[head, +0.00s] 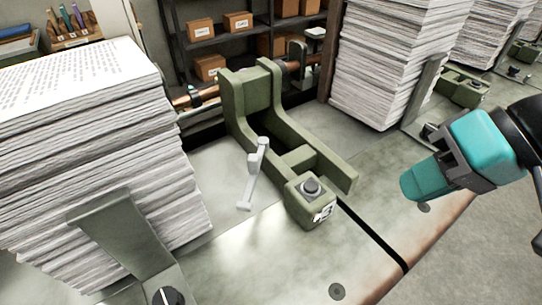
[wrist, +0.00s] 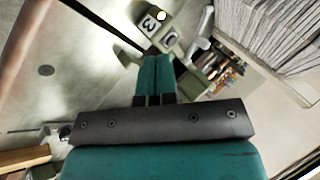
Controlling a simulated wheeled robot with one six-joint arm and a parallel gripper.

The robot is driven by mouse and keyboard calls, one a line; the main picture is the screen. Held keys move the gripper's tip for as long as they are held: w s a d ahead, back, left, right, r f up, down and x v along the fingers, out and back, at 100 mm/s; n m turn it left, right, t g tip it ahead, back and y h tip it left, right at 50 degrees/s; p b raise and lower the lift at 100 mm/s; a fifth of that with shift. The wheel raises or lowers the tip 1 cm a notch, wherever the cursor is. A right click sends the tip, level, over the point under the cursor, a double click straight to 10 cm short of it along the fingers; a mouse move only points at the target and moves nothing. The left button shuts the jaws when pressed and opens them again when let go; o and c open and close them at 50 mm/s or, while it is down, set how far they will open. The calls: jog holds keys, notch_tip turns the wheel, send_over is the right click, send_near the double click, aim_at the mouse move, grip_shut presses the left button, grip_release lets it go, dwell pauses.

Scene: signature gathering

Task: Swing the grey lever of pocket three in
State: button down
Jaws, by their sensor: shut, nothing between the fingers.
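The light grey lever (head: 255,176) stands out at a slant from the left side of a green metal pocket frame (head: 240,105). A block at the frame's front carries a dark round button (head: 311,187) and a label (head: 323,213) too small to read here. In the wrist view the label (wrist: 149,24) reads 3, and a grey piece that looks like the lever (wrist: 200,48) is just right of it. My teal gripper (head: 408,188) is shut and empty, to the right of the block and apart from the lever. Its closed fingertips (wrist: 154,62) point towards the block.
A tall paper stack (head: 95,150) stands left of the lever, with a green plate (head: 125,235) before it. Another stack (head: 395,70) stands behind right. A dark slot (head: 375,240) crosses the table. Shelves with cardboard boxes (head: 200,30) are behind. The table just left of the lever is bare.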

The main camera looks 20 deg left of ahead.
jog(key=w+a+f+m+y, duration=0.2)
jog(key=w+a+m+y, duration=0.2)
jog(key=w+a, duration=0.2)
jog(key=shift+w+a+f+g+y+p, duration=0.3)
jog(key=shift+a+p, duration=0.15)
jog(key=shift+a, duration=0.3)
jog(key=p, duration=0.3)
send_near(258, 164)
jog(key=a+f, duration=0.2)
jog(key=f, duration=0.1)
jog(key=shift+s+a+f, duration=0.1)
jog(key=shift+s+f, duration=0.05)
jog(key=shift+f, duration=0.15)
jog(key=a+p, duration=0.1)
jog(key=a, duration=0.2)
jog(key=shift+s+a, duration=0.1)
jog(key=shift+s, duration=0.1)
jog(key=shift+a, duration=0.3)
